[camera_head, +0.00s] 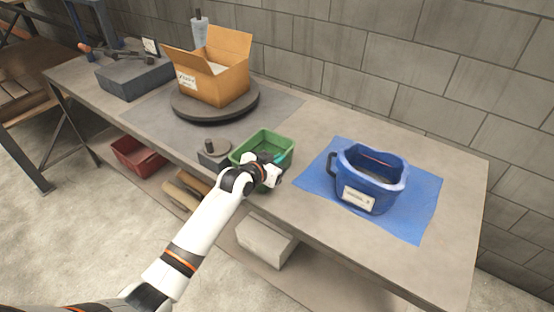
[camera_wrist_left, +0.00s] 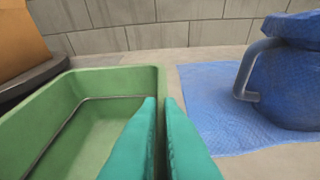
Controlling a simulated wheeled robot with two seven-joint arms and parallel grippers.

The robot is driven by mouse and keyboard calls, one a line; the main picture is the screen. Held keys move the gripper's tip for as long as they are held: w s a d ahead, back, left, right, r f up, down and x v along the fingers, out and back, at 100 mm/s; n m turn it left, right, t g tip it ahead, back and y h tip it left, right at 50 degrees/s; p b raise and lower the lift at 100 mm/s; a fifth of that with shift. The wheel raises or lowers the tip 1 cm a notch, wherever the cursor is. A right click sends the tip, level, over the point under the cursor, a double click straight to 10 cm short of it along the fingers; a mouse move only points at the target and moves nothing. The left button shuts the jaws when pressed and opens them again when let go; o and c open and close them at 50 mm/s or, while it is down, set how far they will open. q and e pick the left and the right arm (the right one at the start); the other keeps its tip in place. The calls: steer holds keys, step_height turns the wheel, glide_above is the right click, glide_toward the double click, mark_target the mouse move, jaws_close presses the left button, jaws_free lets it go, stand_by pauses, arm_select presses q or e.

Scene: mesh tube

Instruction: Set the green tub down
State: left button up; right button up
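The green tub (camera_head: 263,141) is an open rectangular box near the front edge of the table, left of the blue cloth. In the wrist view it (camera_wrist_left: 88,82) fills the left side and looks empty inside. My left gripper (camera_head: 277,159) is at its near right side. Its teal fingers (camera_wrist_left: 160,102) are close together, one on each side of the tub's right wall, pinching it. I cannot tell whether the tub's base touches the table. My right gripper is not in view.
A blue container (camera_head: 368,181) stands on a blue cloth (camera_head: 425,196) to the right. A cardboard box (camera_head: 213,82) sits on a dark round turntable (camera_head: 212,110) behind left. A small grey block with a knob (camera_head: 213,155) is close left of the tub. Bare table lies behind it.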

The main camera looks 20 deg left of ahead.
arm_select(q)
steer(key=o, duration=0.3)
steer(key=shift+o, duration=0.2)
steer(key=shift+r, duration=0.15)
steer(key=v, duration=1.2)
steer(key=s+a+f+n+g+y, duration=0.15)
steer(key=s+f, duration=0.45)
steer(key=f, duration=0.6)
steer(key=s+f+g+y, duration=0.15)
steer(key=s+f, duration=0.35)
steer(key=f, duration=0.7)
steer(key=s+f+n+g, duration=0.15)
steer(key=s+f, duration=0.45)
steer(key=f, duration=0.6)
steer(key=s+f+g, duration=0.2)
steer(key=s+f, duration=0.3)
steer(key=s, duration=0.5)
steer(key=s+a+f+g, duration=0.1)
steer(key=s+f+g, duration=0.2)
steer(key=s+f, duration=0.3)
steer(key=s+a+f+g+y, duration=0.1)
steer(key=s+f, duration=0.4)
steer(key=s, duration=0.9)
steer(key=shift+s+a+f+m+g, duration=0.2)
steer(key=shift+s+f+m+g, duration=0.15)
steer(key=shift+g, duration=0.5)
